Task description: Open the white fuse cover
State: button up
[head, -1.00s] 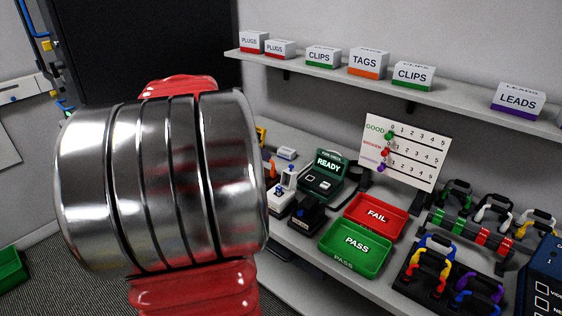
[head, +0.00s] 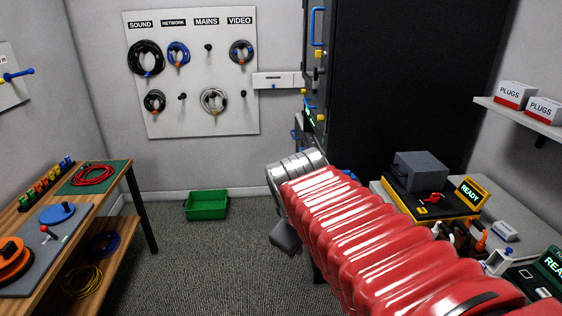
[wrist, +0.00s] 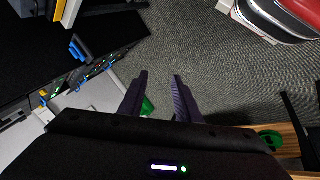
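A white box with a small dark label (head: 280,82) is fixed to the back wall between the cable board and the black cabinet. It may be the fuse cover, but I cannot tell for sure; its front looks closed. My gripper shows in the wrist view (wrist: 160,76) with its two dark fingers apart and nothing between them. It points over the carpet. In the head view my arm hides most of the gripper. A pale panel (wrist: 82,98) lies left of the fingers in the wrist view, beside the black cabinet; I cannot tell if it is the cover.
The black cabinet (head: 400,80) has a blue handle (head: 318,25). A green bin (head: 206,205) sits on the floor below the cable board (head: 190,115). A wooden bench (head: 115,190) stands left, a grey worktop with devices right. Carpet between them is mostly clear.

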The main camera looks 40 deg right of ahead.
jog(key=s+a+f+m+y, duration=0.1)
jog(key=s+a+y, duration=0.1)
jog(key=a, duration=0.6)
jog(key=s+a+f+m+t+y, duration=0.1)
jog(key=a+m+y, duration=0.1)
jog(key=a, duration=0.7)
jog(key=shift+s+a+f, duration=0.2)
jog(key=shift+s+a, duration=0.1)
jog(key=shift+s, duration=0.05)
jog(key=shift+d, duration=0.1)
